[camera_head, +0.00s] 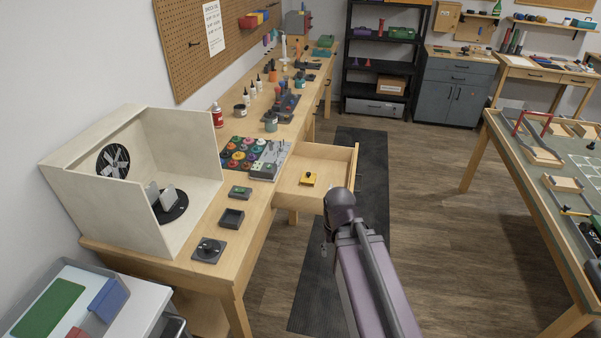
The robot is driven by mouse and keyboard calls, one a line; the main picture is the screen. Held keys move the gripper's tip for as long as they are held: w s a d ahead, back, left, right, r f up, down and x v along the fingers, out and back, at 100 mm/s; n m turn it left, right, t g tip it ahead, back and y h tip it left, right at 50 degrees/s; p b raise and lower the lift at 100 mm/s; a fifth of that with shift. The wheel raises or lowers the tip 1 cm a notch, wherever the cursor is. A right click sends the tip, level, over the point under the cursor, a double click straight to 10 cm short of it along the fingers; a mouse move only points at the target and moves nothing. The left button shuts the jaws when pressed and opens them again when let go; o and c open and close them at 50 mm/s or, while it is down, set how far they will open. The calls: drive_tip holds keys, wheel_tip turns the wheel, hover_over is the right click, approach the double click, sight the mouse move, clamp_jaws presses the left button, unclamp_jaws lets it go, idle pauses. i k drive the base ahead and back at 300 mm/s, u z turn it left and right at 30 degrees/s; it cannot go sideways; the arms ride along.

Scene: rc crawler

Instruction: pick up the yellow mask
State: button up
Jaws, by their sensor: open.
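A small flat yellow piece (308,180), which fits the yellow mask, lies in the open wooden drawer (345,166) under the long workbench. It has small dark marks, too small to make out. It lies clear of the drawer walls. My arm (372,280) reaches up from the bottom of the view. Its dark joint (341,203) is just in front of the drawer's right corner, apart from the yellow piece.
The workbench (222,205) holds a white spray booth (140,120), a rack of paint pots (240,153), bottles and small dark trays. A dark floor mat (318,290) runs beside it. A green-topped table (510,150) stands right. Wooden floor (440,240) between is clear.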

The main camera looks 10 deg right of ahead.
sight(310, 178)
drive_tip(key=i, duration=1.2)
drive_tip(key=z, duration=0.05)
